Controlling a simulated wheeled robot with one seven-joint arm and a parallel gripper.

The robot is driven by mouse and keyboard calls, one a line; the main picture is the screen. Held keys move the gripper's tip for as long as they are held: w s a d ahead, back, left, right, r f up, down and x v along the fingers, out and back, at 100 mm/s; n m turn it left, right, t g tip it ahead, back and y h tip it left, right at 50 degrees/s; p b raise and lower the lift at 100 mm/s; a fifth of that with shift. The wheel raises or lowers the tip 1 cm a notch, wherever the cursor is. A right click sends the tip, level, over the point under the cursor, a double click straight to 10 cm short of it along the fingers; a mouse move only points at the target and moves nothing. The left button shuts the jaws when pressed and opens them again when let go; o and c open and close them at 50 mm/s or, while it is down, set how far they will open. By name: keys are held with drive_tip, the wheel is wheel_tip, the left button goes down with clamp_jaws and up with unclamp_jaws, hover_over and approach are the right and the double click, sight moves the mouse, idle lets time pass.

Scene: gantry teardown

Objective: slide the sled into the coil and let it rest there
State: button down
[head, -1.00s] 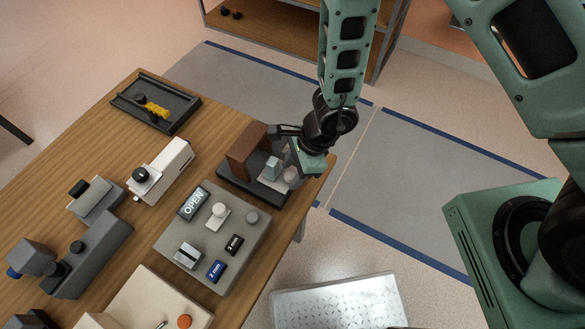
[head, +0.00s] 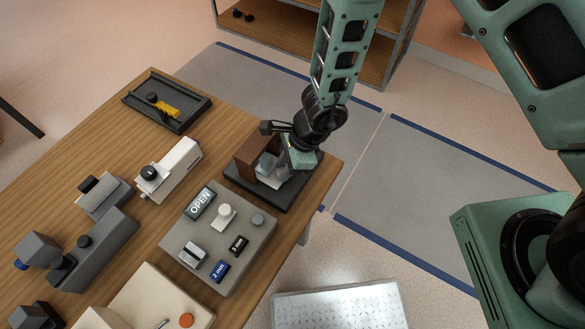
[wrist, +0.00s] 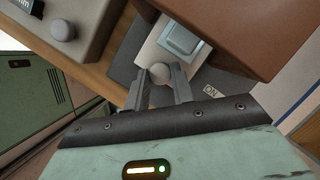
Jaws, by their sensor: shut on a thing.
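The sled's block is close against the coil. How far the plate reaches inside is hidden.
A grey panel (head: 184,247) with an OPEN sign, a knob and small labelled blocks lies close to the left of the base. A white device (head: 178,168) and a dark tray (head: 183,120) stand further back. The table edge is close on the right.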

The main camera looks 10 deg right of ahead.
drive_tip(key=c, duration=1.2)
unclamp_jaws()
drive_tip(key=shift+r, duration=0.1)
drive_tip(key=p+v, duration=0.5)
drive_tip(key=v, duration=1.2)
drive_tip(key=shift+d+r, duration=0.1)
drive_tip(key=shift+d, duration=0.05)
